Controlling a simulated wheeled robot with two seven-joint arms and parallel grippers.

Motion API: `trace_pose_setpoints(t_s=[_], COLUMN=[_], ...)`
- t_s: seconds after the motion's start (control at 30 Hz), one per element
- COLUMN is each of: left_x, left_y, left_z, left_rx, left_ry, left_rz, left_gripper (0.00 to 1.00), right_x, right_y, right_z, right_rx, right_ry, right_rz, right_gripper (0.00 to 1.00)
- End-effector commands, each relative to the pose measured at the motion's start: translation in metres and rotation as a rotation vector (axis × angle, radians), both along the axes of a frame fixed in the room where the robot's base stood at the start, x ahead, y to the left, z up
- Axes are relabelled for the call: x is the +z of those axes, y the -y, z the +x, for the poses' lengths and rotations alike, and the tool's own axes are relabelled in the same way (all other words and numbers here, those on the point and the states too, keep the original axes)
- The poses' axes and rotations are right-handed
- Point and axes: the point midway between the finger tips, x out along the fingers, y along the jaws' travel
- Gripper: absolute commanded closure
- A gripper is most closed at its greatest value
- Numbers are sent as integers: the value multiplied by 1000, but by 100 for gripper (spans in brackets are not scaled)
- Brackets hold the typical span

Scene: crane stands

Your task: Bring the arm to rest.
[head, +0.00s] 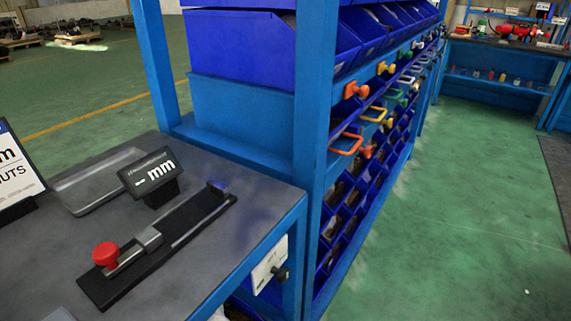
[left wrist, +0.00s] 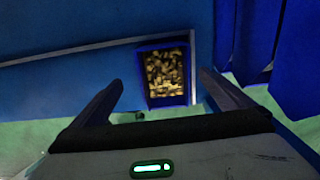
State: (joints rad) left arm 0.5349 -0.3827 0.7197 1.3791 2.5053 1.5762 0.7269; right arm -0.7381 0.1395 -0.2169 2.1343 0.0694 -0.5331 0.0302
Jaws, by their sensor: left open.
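My left gripper (left wrist: 163,100) shows in the left wrist view with its two dark fingers spread wide apart. It is open, with nothing between the fingers. Beyond and below the fingers is a blue bin (left wrist: 166,76) filled with small brassy parts. The head view shows neither of my grippers and no arm.
In the head view a grey workbench (head: 230,262) carries a black slide fixture with a red knob (head: 106,255), a "mm" sign (head: 151,174) and a shallow tray (head: 108,181). A blue rack (head: 309,130) of bins stands beside it. Green floor (head: 455,215) is clear at right.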

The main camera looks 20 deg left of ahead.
Motion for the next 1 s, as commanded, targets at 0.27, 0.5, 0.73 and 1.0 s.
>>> trace_pose_setpoints(t_s=[0.27, 0.5, 0.73, 1.0], left_x=[-30, -66, -77, -76], left_y=[18, 15, 10, 5], left_z=[6, 4, 3, 2], left_rx=[-13, -9, -2, 5], left_ry=[7, 2, 3, 3], left_rz=[-27, -27, -26, -23], left_gripper=[0, 0, 0, 0], right_x=[-33, -63, -71, -70], right_y=[1, 2, 1, 1], right_z=[0, 0, 0, 0], right_rx=[-2, -1, -1, -1], right_ry=[0, 0, 0, 0], right_rz=[-1, 0, 0, 0], right_gripper=[3, 3, 3, 3])
